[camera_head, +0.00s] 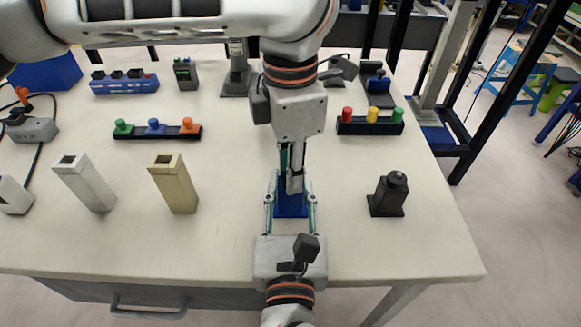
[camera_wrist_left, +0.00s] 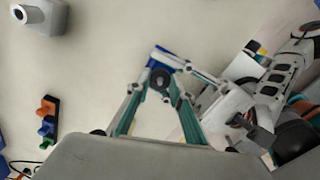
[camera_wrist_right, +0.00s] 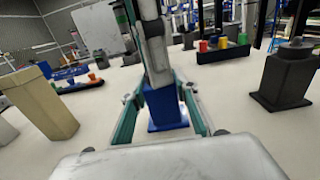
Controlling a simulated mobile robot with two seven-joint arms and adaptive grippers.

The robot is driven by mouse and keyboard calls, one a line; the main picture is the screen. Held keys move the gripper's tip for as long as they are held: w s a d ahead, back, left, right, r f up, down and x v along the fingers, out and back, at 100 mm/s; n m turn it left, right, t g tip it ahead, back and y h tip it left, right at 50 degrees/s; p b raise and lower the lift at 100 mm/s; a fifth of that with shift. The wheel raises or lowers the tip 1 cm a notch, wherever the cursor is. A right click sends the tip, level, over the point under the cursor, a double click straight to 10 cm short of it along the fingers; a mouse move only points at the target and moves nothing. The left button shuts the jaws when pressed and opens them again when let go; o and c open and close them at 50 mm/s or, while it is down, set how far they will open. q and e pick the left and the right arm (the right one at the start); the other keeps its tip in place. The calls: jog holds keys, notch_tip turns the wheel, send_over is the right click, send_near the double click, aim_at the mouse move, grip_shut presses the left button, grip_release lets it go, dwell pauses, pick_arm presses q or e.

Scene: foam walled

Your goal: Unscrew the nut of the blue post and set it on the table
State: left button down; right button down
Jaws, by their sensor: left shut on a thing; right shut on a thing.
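The blue post (camera_head: 291,209) stands upright on the table near its front edge, mostly covered by my grippers in the head view. My right gripper (camera_head: 291,196) reaches in from the front and is shut on the post's sides, as the right wrist view shows, with the blue post (camera_wrist_right: 165,108) between its fingers. My left gripper (camera_head: 294,181) points down from above and is shut at the top of the post. In the left wrist view, the dark round nut (camera_wrist_left: 160,79) sits between its fingers, over the blue post (camera_wrist_left: 164,56). Whether the nut touches the post cannot be seen.
A dark post with a nut (camera_head: 387,195) stands to the right. A beige post (camera_head: 175,184) and a pale post (camera_head: 87,184) stand to the left. Button strips (camera_head: 157,130) (camera_head: 370,123) lie behind. The table (camera_head: 235,190) is bare between beige and blue posts.

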pick_arm(q)
jog(key=c, duration=1.8)
grip_release()
jog(key=shift+r, duration=0.1)
jog(key=shift+r, duration=2.25)
jog(key=shift+c, duration=0.2)
notch_tip(320, 180, up, 3)
jog(key=m, duration=0.3)
jog(key=shift+f, duration=3.9)
grip_shut()
jog(key=shift+n, duration=1.5)
